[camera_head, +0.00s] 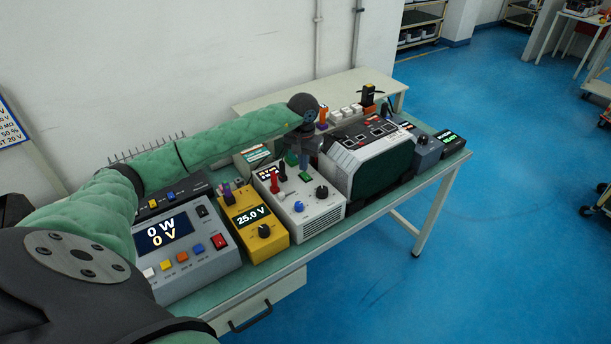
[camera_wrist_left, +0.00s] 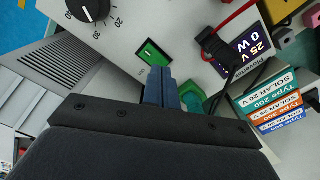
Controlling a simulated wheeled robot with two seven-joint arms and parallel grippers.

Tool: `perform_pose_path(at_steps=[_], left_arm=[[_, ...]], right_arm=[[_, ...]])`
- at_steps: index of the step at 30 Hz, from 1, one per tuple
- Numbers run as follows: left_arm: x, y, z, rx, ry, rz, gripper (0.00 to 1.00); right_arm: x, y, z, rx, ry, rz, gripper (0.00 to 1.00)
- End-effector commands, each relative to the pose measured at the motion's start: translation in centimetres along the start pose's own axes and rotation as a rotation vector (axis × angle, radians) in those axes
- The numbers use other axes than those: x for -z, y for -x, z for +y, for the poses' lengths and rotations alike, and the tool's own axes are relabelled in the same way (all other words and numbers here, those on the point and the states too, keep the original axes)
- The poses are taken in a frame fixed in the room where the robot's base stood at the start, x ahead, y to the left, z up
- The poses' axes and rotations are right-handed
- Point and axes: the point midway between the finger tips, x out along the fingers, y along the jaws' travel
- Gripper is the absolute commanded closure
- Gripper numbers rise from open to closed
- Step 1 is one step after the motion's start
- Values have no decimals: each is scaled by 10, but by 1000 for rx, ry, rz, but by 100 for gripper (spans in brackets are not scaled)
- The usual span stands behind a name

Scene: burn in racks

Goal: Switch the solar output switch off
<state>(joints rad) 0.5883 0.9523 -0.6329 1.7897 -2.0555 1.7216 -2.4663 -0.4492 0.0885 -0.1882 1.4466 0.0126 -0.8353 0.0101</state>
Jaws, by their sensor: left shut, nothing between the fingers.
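A green rocker switch (camera_head: 305,178) sits on the sloped face of a white box (camera_head: 322,212). In the left wrist view the green switch (camera_wrist_left: 152,52) has a white mark on it, and small lettering beside it is too small to read. My left gripper (camera_head: 304,163) is over this box, just behind the switch. In the left wrist view its shut, empty fingers (camera_wrist_left: 164,76) point at the switch, with the tips close to its near edge. I cannot tell whether they touch it. My right gripper is not in view.
The white box also has a black dial (camera_wrist_left: 89,10), a blue knob (camera_head: 298,207), a display (camera_wrist_left: 247,43) and plugged red and black leads. A yellow meter (camera_head: 256,222) stands left, a large grey unit (camera_head: 370,157) right.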

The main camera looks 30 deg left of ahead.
Motion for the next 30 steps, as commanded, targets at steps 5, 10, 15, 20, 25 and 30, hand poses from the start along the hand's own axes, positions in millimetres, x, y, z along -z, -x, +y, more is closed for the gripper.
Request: perform_pose_path(at_steps=[5,10,15,20,25,30], left_arm=[[0,0,0,0,0,0,100],[0,-2,0,0,0,0,100],[0,-4,0,0,0,0,100],[0,-6,0,0,0,0,100],[0,-8,0,0,0,0,100],[0,-10,0,0,0,0,100]], right_arm=[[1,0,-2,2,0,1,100],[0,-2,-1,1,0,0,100],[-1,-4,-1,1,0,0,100],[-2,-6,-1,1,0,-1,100],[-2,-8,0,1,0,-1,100],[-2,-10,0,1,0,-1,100]])
